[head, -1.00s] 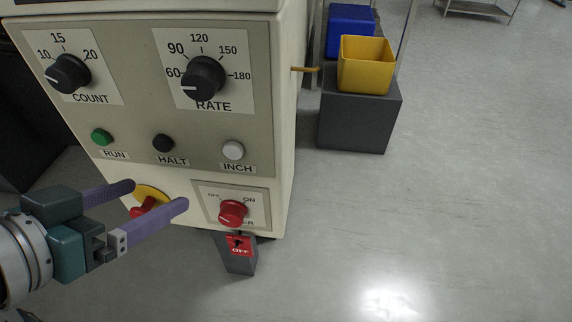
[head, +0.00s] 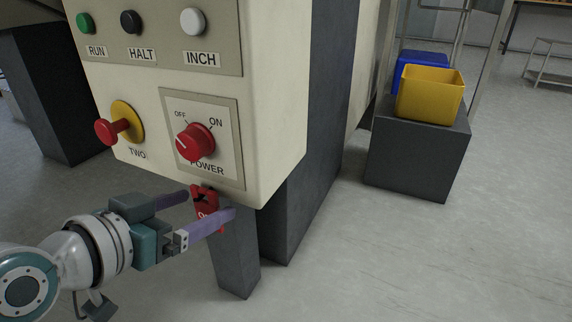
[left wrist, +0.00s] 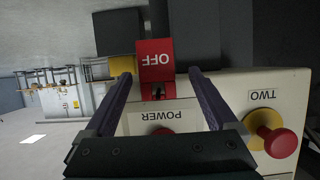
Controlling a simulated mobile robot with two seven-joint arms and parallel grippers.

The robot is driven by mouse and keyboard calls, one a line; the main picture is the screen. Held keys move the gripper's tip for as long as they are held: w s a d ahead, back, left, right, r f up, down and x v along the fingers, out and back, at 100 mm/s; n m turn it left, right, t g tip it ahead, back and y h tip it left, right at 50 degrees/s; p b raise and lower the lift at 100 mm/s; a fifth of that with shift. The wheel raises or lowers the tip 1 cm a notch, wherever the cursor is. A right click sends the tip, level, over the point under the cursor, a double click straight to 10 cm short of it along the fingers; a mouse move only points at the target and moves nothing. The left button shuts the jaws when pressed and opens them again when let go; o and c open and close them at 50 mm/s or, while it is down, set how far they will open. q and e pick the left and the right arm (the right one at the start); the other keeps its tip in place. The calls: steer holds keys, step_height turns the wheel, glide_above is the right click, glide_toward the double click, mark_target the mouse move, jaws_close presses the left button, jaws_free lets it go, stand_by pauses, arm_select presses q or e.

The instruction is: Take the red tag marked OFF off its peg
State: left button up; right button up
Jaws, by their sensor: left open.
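The red tag marked OFF (head: 205,197) hangs just below the lower edge of the machine's cream panel, under the POWER knob. In the left wrist view the tag (left wrist: 155,60) shows upside down, with a dark slot where the peg (left wrist: 157,92) seems to be. My left gripper (head: 211,204) is open, one finger on each side of the tag. In the left wrist view its fingertips (left wrist: 159,76) flank the tag, with gaps on both sides. In the head view the near finger hides part of the tag. My right gripper is not in view.
The red POWER knob (head: 195,142) sits right above the tag, and a red mushroom button on a yellow collar (head: 126,120) sticks out to the left. A dark machine leg (head: 236,268) stands below. A yellow bin (head: 430,97) rests on a grey block at right.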

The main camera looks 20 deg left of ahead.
mark_target(219, 195)
arm_select(q)
steer(key=b+x, duration=0.2)
steer(key=x, duration=0.2)
steer(key=shift+w+d+f, duration=0.1)
steer(key=shift+d+f, duration=0.05)
steer(key=shift+f, duration=0.1)
steer(key=shift+w+b, duration=0.3)
steer(key=shift+w, duration=0.1)
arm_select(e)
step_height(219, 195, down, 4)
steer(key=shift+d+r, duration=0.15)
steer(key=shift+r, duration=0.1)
arm_select(q)
steer(key=c, duration=1.4)
steer(key=shift+r+p, duration=0.45)
steer(key=shift+p, duration=0.15)
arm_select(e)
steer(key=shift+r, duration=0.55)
